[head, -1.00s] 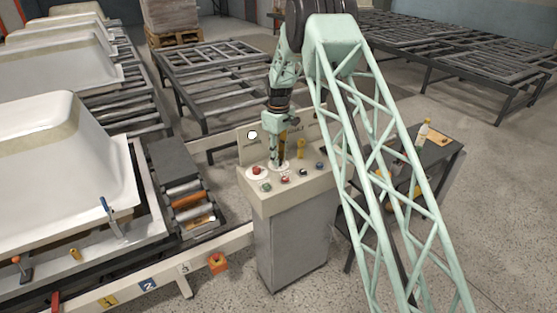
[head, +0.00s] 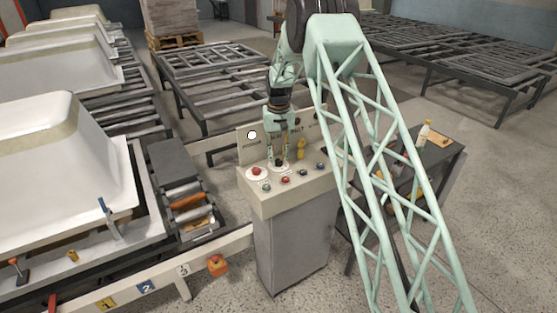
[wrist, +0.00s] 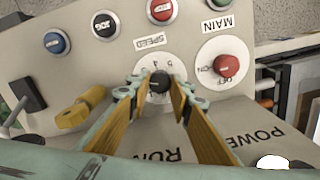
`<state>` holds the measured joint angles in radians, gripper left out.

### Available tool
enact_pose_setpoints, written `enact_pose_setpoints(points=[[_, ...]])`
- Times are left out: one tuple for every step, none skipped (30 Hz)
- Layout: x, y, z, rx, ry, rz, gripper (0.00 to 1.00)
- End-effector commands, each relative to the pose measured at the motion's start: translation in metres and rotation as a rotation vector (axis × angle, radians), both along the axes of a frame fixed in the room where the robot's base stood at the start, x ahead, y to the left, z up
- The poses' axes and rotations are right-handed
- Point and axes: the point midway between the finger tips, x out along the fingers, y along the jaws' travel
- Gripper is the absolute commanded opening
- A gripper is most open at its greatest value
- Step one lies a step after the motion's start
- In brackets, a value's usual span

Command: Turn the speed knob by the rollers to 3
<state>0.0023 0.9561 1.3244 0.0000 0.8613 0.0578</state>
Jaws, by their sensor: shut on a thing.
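The speed knob (wrist: 158,83) is small, round and dark, on a white dial (wrist: 150,60) under the label SPEED in the wrist view. Some figures show above the knob, including what looks like a 4 and a 5; others are hidden. A pale mark shows on the knob, but I cannot tell which figure it points to. My gripper (wrist: 159,88) is shut on the knob, one yellow-brown finger on each side. In the head view my gripper (head: 278,164) points down onto the control panel (head: 270,202), and hides the knob. The rollers (head: 188,201) lie left of it.
A red knob (wrist: 227,66) marked MAIN sits right of the dial in the wrist view. A yellow lever (wrist: 81,108) stands left of my fingers. Red, black (wrist: 104,24) and blue (wrist: 56,42) buttons line the panel edge. A side table (head: 440,155) stands right of the console.

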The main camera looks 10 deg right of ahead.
Motion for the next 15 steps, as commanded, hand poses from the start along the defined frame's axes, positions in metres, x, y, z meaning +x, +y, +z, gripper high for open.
enact_pose_setpoints(points=[[0.0002,0.0,-0.0001,0.0,-0.001,-0.035,0.09],[0.0002,-0.0001,-0.0001,0.0,-0.001,-0.059,0.09],[0.0002,-0.0001,-0.0001,0.0,-0.001,-0.089,0.09],[0.0003,-0.0001,-0.0001,0.0,-0.001,-0.112,0.09],[0.0002,-0.0001,-0.0001,0.0,-0.001,-0.133,0.09],[0.0003,-0.0001,-0.0001,0.0,-0.001,-0.162,0.09],[0.0003,-0.0001,-0.0001,0.0,-0.001,-0.183,0.09],[0.0003,-0.0001,-0.0001,0.0,-0.001,-0.203,0.09],[0.0003,-0.0001,-0.0001,0.0,-0.001,-0.228,0.09],[0.0003,-0.0001,0.0,0.0,-0.001,-0.246,0.09],[0.0003,-0.0001,-0.0001,0.0,-0.001,-0.263,0.09],[0.0003,-0.0001,0.0,0.0,-0.001,-0.284,0.09],[0.0003,-0.0001,0.0,0.0,-0.001,-0.3,0.09],[0.0003,-0.0001,0.0,0.0,-0.001,-0.312,0.09],[0.0003,-0.0001,0.0,0.0,-0.001,-0.33,0.09]])
